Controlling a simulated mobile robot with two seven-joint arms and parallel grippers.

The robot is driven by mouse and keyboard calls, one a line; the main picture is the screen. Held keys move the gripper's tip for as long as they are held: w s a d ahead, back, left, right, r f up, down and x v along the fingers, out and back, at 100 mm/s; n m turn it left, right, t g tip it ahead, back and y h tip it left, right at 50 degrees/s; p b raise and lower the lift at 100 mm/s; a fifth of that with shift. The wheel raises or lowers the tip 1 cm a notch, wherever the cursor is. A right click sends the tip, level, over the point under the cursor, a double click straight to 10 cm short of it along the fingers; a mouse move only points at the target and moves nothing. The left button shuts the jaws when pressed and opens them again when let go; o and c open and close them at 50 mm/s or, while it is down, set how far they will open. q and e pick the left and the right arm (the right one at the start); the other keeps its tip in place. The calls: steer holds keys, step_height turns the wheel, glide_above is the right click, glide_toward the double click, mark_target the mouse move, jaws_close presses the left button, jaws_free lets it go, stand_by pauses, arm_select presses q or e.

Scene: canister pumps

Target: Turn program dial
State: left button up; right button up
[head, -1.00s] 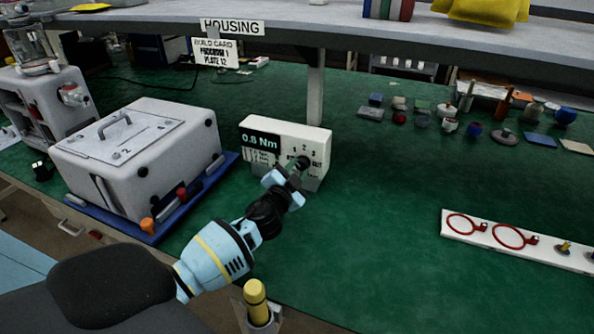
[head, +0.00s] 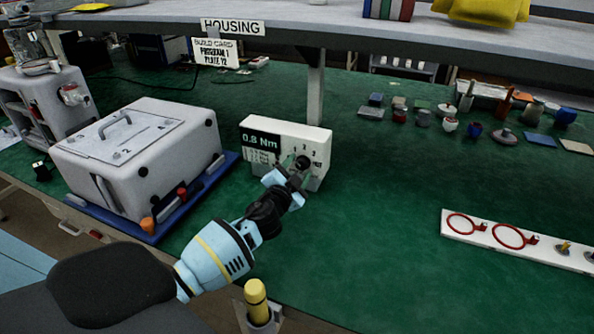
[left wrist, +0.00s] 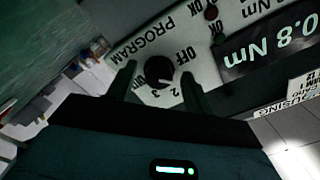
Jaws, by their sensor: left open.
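The program dial (head: 303,162) is a round black knob on the front of a white control box (head: 318,145) with a dark 0.8 Nm display. In the left wrist view the dial (left wrist: 159,68) sits beside the labels OFF, 1, 2 and 3. A white mark at its edge seems to point near 1, but this is hard to read. My left gripper (head: 291,178) is open just in front of the dial. In the left wrist view the left gripper's fingers (left wrist: 156,85) stand apart, one on each side of the dial's lower side, with visible gaps. My right gripper is not in view.
A grey housing box (head: 140,160) on a blue tray stands left of the control box. A white strip with red rings (head: 500,236) lies right. The green bench between is clear.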

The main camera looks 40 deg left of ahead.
arm_select(q)
steer(key=shift+s, duration=0.1)
steer(key=v, duration=0.7)
steer(key=shift+s, duration=0.3)
stand_by(0.3)
